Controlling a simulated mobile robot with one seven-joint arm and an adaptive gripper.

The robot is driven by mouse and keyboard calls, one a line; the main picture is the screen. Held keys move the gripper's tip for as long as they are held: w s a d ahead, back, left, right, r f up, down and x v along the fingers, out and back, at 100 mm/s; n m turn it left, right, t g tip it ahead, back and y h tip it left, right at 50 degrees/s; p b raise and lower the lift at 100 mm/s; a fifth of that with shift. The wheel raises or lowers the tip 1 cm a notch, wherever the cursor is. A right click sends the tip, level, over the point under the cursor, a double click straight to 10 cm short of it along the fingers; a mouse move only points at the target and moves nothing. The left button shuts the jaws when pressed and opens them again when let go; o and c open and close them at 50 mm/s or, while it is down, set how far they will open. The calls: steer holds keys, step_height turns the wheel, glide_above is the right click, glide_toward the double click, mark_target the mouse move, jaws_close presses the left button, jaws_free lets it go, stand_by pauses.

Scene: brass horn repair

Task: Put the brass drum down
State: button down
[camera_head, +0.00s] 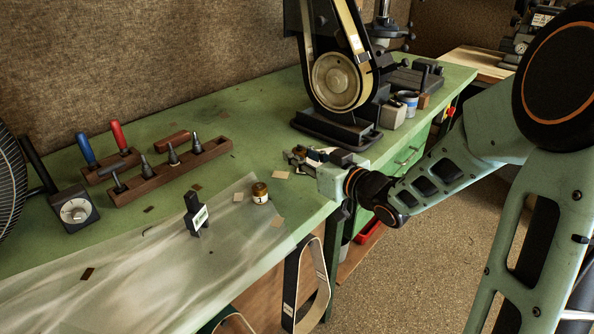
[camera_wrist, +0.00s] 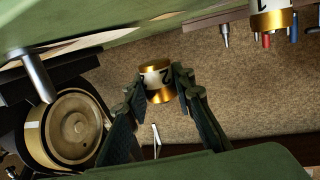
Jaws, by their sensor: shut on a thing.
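My gripper (camera_wrist: 158,84) is shut on a brass drum (camera_wrist: 160,96) with a white band marked 2; its fingers press on both sides in the wrist view. That view is upside down, and the held drum shows against the brown wall, apart from the green bench. In the head view my gripper (camera_head: 304,157) is over the bench near its front edge, and the held drum is hard to make out there. Another brass drum (camera_head: 260,193), its white band marked 1, stands upright on the bench to the left; it also shows in the wrist view (camera_wrist: 272,20).
A belt grinder (camera_head: 335,80) stands behind my gripper. A small black stand with a white label (camera_head: 196,214) is left of the standing drum. Wooden tool racks (camera_head: 170,172) and a dial gauge (camera_head: 74,210) lie farther left. Small flat chips dot the green bench (camera_head: 240,110).

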mark_target(297, 177)
steer(key=shift+w+a+f, duration=0.2)
steer(key=shift+w+f, duration=0.1)
steer(key=shift+f, duration=0.1)
steer(key=shift+w+a+f+b, duration=0.15)
steer(key=shift+f+b, duration=0.1)
steer(key=shift+f, duration=0.55)
steer(key=shift+w+f+b, duration=0.1)
steer(key=shift+f+b, duration=0.15)
steer(key=shift+f, duration=0.55)
steer(key=shift+f, duration=0.3)
steer(key=c, duration=1.7)
jaws_free()
steer(key=shift+o, duration=0.2)
steer(key=shift+r, duration=0.1)
